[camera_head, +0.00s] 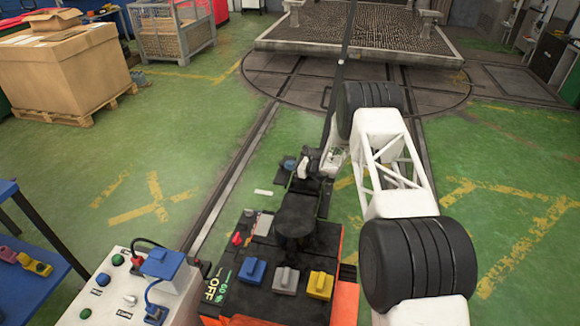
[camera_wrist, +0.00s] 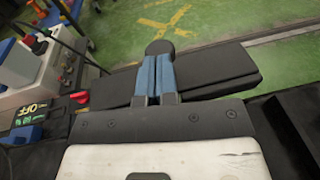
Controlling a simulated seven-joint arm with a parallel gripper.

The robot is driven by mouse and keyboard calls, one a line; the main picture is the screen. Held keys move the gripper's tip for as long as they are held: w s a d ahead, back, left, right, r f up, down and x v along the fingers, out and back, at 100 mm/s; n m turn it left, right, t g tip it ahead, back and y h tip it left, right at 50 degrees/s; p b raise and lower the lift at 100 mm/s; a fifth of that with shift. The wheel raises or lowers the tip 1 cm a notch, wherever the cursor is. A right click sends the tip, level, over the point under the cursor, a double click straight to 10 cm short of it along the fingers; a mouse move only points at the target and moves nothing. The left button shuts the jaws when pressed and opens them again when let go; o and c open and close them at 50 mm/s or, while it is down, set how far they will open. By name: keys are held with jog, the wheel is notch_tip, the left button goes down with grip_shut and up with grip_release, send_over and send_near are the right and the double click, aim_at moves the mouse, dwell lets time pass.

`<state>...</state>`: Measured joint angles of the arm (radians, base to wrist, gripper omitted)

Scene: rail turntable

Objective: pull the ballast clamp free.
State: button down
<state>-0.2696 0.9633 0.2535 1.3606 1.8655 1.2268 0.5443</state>
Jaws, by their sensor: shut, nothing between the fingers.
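My gripper (camera_head: 292,164) is over the far end of the black-topped orange machine (camera_head: 345,296). In the wrist view its two blue fingers (camera_wrist: 155,78) lie side by side, shut, with nothing between them. A dark rounded knob (camera_wrist: 159,47) shows right at the fingertips; I cannot tell whether they touch. A flat black bar (camera_wrist: 218,74) lies crosswise beneath the fingers. No part is plainly marked as the ballast clamp, so I cannot tell which one it is. A black round-topped post (camera_head: 296,213) stands on the machine.
Blue (camera_head: 252,271), grey (camera_head: 285,279) and yellow (camera_head: 320,285) blocks sit on the machine's near top. A white control box (camera_head: 118,293) with buttons stands at the left. A pallet carton (camera_head: 62,72) and turntable (camera_head: 290,83) lie farther back. Green floor between is open.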

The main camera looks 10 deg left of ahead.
jog(key=v, duration=1.4)
jog(key=shift+r, duration=0.1)
jog(key=shift+s+d+r, duration=0.1)
jog(key=shift+r, duration=0.4)
jog(key=s+d+r+n+g+h, duration=0.15)
jog(key=s+d+r+n, duration=0.25)
jog(key=s+r, duration=0.55)
jog(key=s+d+r+n+g+h, duration=0.1)
jog(key=s+d+r+n+h, duration=0.2)
jog(key=s+r, duration=0.7)
jog(key=s+d+r+n+g+h, duration=0.2)
jog(key=s+d+r+n, duration=0.25)
jog(key=r, duration=1.05)
jog(key=s+d+r+n+t+h, duration=0.15)
jog(key=s+d+r, duration=0.25)
jog(key=s, duration=0.5)
jog(key=s+d+r+n+h, duration=0.25)
jog(key=s+d+r, duration=0.2)
jog(key=s, duration=0.55)
jog(key=s+d+n+t+h, duration=0.1)
jog(key=s+d, duration=0.4)
jog(key=s, duration=0.6)
jog(key=s+d+r+n+t+h, duration=0.1)
jog(key=s+d+h, duration=0.4)
jog(key=s, duration=0.7)
jog(key=shift+r+n+t, duration=0.3)
jog(key=shift+n+t, duration=0.2)
jog(key=shift+n, duration=0.55)
